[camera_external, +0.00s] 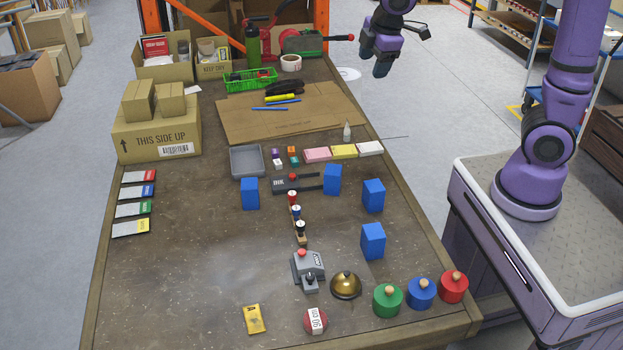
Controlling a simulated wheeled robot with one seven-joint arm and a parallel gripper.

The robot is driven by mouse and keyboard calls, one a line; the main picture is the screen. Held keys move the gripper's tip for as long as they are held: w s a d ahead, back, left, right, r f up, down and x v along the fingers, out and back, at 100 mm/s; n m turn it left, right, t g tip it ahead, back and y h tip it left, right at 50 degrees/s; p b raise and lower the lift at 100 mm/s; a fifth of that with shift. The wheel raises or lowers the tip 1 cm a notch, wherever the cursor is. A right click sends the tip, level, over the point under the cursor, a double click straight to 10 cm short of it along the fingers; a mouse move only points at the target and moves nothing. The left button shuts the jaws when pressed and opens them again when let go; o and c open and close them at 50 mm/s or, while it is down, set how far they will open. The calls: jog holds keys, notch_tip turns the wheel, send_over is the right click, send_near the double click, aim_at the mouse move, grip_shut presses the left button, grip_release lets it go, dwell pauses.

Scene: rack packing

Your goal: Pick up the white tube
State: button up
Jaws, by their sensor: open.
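A small white tube (347,131) with a narrow pointed tip stands upright on the workbench, near its right edge and behind the row of coloured note pads. My gripper (381,67) is at the top of the view, above and beyond the tube and well apart from it. It is open and nothing shows between its fingers. The fingers are small and dark in this view.
The pink, yellow and white pads (343,151) lie just in front of the tube. A flat cardboard sheet (235,117) lies to its left. Several blue blocks (373,196) stand nearer.

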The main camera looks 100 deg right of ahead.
jog(key=w+d+f+n+g, duration=0.1)
jog(key=w+d+f, duration=0.1)
jog(key=d+f, duration=0.3)
jog(key=w+d+f, duration=0.1)
jog(key=d+f, duration=0.1)
jog(key=d, duration=0.6)
jog(key=n+y, duration=0.1)
jog(key=y, duration=0.2)
send_over(347, 136)
jog(key=d, duration=0.1)
jog(key=f, duration=2.7)
jog(key=shift+s+d, duration=0.1)
jog(key=shift+s, duration=0.25)
jog(key=shift+s+d+f, duration=0.1)
jog(key=shift+s+f, duration=0.05)
jog(key=shift+f, duration=0.4)
notch_tip(347, 136, down, 4)
jog(key=shift+f, duration=0.15)
jog(key=shift+w+f, duration=0.15)
jog(key=shift+f, duration=1.25)
jog(key=shift+w+f, duration=0.15)
jog(key=shift+f, duration=1.2)
jog(key=c, duration=0.9)
